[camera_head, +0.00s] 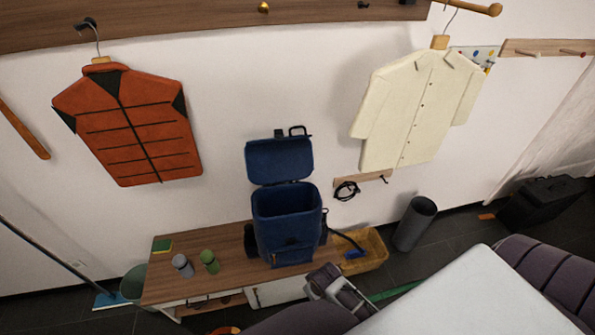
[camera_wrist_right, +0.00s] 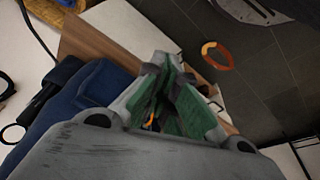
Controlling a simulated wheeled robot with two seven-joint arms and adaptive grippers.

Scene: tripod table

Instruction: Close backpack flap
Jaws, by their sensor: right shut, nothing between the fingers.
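The blue backpack (camera_head: 290,230) stands upright on a low wooden bench, and its dark opening faces up. Its flap (camera_head: 279,160) is raised behind the opening, so the backpack is open. My right gripper (camera_head: 328,276) is low at the backpack's front right side, well below the flap. In the right wrist view my right gripper (camera_wrist_right: 168,85) has its green-padded fingers together, with nothing held. Blue backpack fabric (camera_wrist_right: 85,98) shows to the left of the fingers there; I cannot tell whether they touch it. My left gripper is not in view.
The bench top (camera_head: 215,240) holds a grey bottle (camera_head: 182,265) and a green bottle (camera_head: 209,261). A yellow basket (camera_head: 372,250) stands right of the backpack. An orange jacket (camera_head: 130,125) and a cream shirt (camera_head: 415,110) hang on the wall. The wall above the flap is clear.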

